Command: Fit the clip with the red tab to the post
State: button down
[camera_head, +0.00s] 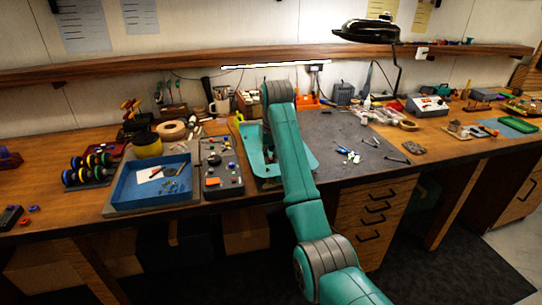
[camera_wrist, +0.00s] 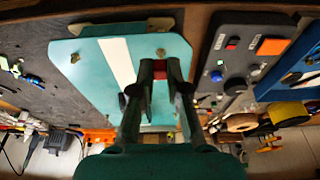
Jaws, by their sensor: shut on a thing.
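In the wrist view, my gripper (camera_wrist: 160,70) is shut on the clip with the red tab (camera_wrist: 159,70); only the red part shows between the fingertips. Behind it lies a teal car body panel (camera_wrist: 90,75) with a white stripe. Small posts stand on the panel, one (camera_wrist: 75,57) near a corner and one (camera_wrist: 161,52) close to the fingertips. I cannot tell whether the clip touches a post. In the head view, the teal panel (camera_head: 299,152) lies on the bench, partly hidden by my arm; the clip cannot be made out there.
A dark control box (camera_head: 220,167) with coloured buttons stands left of the panel, then a blue tray (camera_head: 128,192). A grey mat (camera_head: 335,130) with loose small parts and tools lies to the right. Mugs, boxes and a lamp (camera_head: 366,30) are at the back.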

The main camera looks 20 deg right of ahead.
aim_at(269, 175)
jog(key=shift+s+x, duration=0.2)
jog(key=shift+x, duration=0.7)
jog(key=shift+s+x, duration=0.25)
jog(key=shift+x, duration=0.65)
jog(key=shift+s+x, duration=0.2)
jog(key=shift+x, duration=0.7)
jog(key=shift+w+f, duration=0.25)
jog(key=shift+w, duration=0.65)
jog(key=c, duration=1.1)
grip_release()
jog(key=shift+v, duration=3.8)
